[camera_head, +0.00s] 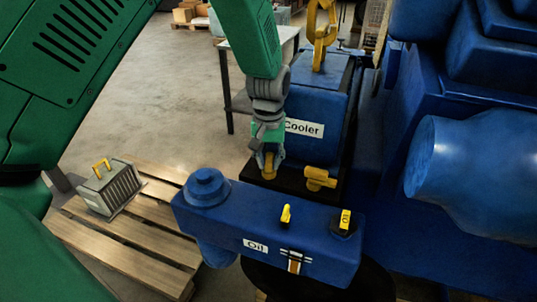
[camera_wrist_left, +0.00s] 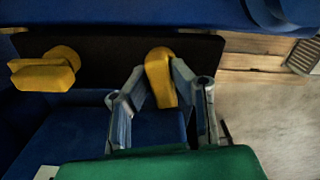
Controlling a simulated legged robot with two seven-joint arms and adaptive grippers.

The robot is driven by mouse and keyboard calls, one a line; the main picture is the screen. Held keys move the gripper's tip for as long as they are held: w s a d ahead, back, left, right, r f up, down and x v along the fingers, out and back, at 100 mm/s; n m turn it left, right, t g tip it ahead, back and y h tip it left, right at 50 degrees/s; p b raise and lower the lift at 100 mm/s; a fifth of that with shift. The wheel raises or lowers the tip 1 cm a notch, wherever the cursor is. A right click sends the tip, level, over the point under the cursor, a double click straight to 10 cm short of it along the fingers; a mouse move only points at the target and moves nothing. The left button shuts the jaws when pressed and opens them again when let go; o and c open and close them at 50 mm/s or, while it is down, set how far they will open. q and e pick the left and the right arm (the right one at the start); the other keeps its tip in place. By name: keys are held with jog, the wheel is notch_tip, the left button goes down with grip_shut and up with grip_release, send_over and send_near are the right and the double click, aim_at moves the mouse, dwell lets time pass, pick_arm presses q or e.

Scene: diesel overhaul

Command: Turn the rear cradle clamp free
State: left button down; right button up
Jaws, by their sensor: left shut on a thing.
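Two yellow clamps sit on the black cradle plate (camera_head: 290,184) in front of the blue cooler (camera_head: 318,105). My left gripper (camera_head: 268,160) comes down from above and is shut on one yellow clamp (camera_head: 269,173). In the left wrist view the left gripper's fingers (camera_wrist_left: 161,98) stand on both sides of this clamp (camera_wrist_left: 160,72), partly hiding it; its handle points down the picture. The other clamp (camera_head: 318,178) is free, to the right. In the left wrist view that free clamp (camera_wrist_left: 45,73) lies with its handle pointing left. My right gripper is not in view.
A blue oil unit (camera_head: 270,222) with yellow levers stands close in front. A yellow lifting hook (camera_head: 320,35) hangs over the cooler. The blue engine (camera_head: 470,180) fills the right. A finned grey block (camera_head: 110,188) rests on a wooden pallet (camera_head: 120,258) at left.

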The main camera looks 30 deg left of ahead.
pick_arm(q)
jog(key=n+p, duration=0.1)
jog(key=n, duration=0.1)
jog(key=n+p, duration=0.1)
jog(key=p, duration=0.1)
jog(key=shift+w+d+r+n, duration=0.15)
jog(key=shift+n, duration=0.25)
jog(key=n+p, duration=0.1)
jog(key=n, duration=0.2)
jog(key=shift+w+n+p, duration=0.1)
jog(key=shift+n+p, duration=0.2)
jog(key=shift+p, duration=0.1)
jog(key=n, duration=0.2)
jog(key=shift+n, duration=0.3)
jog(key=n, duration=0.4)
jog(key=shift+w+n, duration=0.2)
jog(key=shift+n, duration=0.2)
jog(key=c, duration=1.4)
grip_release()
jog(key=shift+c, duration=0.2)
jog(key=shift+f, duration=0.2)
